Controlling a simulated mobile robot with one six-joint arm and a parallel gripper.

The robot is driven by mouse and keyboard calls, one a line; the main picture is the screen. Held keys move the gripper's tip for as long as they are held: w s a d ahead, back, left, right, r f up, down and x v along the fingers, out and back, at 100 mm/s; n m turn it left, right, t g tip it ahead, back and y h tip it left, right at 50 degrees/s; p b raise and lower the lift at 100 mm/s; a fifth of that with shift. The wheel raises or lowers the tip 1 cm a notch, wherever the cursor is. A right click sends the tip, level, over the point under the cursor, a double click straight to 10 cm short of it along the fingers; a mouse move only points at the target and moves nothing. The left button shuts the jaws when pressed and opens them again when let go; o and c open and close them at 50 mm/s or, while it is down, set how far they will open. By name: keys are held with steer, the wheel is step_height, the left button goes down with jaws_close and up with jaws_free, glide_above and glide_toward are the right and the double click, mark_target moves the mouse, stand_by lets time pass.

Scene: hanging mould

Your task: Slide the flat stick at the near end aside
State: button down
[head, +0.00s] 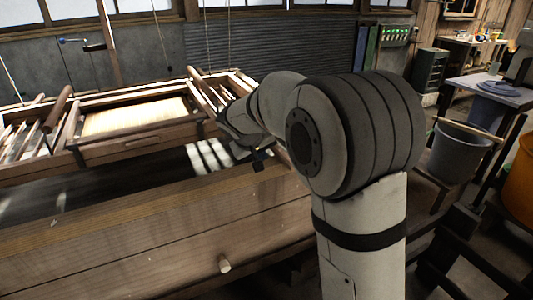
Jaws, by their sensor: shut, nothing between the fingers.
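The hanging mould is a wooden frame (135,146) with a pale screen (135,116), lying over a vat (150,210) of dark liquid. Pale slats (205,88) lie at its right end beside my arm, and more slats (28,135) lie at its left end. I cannot tell which of them is the flat stick at the near end; my arm may hide part of that end. My gripper (258,160) is small and dark, just right of the mould's near right corner, above the vat. It is shut and empty, partly covered by my own arm.
A round wooden bar (58,108) lies over the left slats. Thin cords (161,40) hang from above. A peg (225,265) sticks out of the vat's front wall. At the right stand a grey bucket (456,155), an orange tub (520,190) and a table (490,90).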

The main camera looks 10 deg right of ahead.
steer(key=w+d+f, duration=0.1)
steer(key=d+f, duration=0.1)
steer(key=w+d+f, duration=0.4)
steer(key=shift+w+d+f, duration=0.1)
steer(key=shift+d+f, duration=0.15)
steer(key=shift+d, duration=0.05)
steer(key=shift+d, duration=0.1)
